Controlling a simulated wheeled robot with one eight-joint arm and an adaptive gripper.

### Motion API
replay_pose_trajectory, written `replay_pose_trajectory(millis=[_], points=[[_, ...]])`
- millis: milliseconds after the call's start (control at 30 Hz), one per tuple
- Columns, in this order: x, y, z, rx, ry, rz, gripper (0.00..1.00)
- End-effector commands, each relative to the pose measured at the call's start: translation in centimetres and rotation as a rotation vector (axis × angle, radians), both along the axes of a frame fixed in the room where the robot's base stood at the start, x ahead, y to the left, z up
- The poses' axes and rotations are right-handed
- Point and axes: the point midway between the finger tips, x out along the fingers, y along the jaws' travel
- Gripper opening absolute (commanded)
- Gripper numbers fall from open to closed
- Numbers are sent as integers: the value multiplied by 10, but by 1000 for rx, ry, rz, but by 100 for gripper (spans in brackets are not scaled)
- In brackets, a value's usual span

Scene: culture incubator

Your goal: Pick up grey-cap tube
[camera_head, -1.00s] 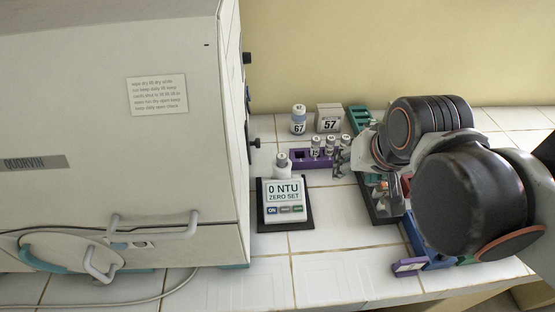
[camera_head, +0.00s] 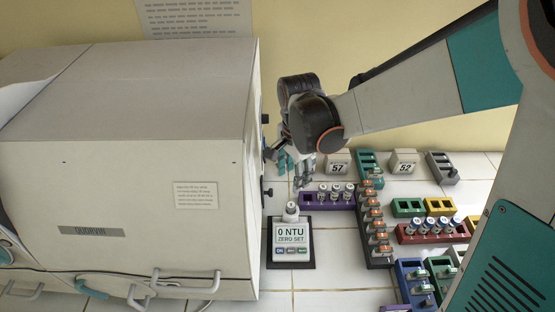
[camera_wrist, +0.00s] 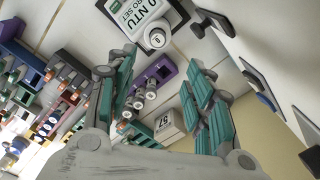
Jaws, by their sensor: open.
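My gripper (camera_head: 293,174) is open and empty, above and just behind the meter. In the wrist view its teal-padded fingers (camera_wrist: 160,58) are spread apart. A vial (camera_head: 290,211) with a pale cap stands upright in the meter's well; in the wrist view its cap (camera_wrist: 156,39) reads 0 and shows between the fingertips. Several pale-capped vials (camera_head: 335,193) stand in the purple rack (camera_head: 308,200) to the right; they also show in the wrist view (camera_wrist: 138,102). I cannot tell for sure which cap is the grey one.
The meter (camera_head: 292,238) reads 0 NTU. The big incubator (camera_head: 130,200) closes off the left. Boxes marked 57 (camera_head: 338,163) and 52 (camera_head: 404,161) stand at the back. A dark rack with orange-topped items (camera_head: 378,262) and a red rack (camera_head: 405,238) stand at right.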

Motion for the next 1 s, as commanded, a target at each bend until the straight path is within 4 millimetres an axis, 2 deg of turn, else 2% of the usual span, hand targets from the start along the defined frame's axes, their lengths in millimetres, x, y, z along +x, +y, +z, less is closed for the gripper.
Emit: replay_pose_trajectory(millis=[100,267,600,867,1000], points=[[1,7,-5,-2,5,0,48],[0,6,-23,-2,5,-1,48],[0,6,-78,-1,4,0,48],[-1,5,-92,-1,4,0,48],[-3,3,-108,-1,4,1,48]])
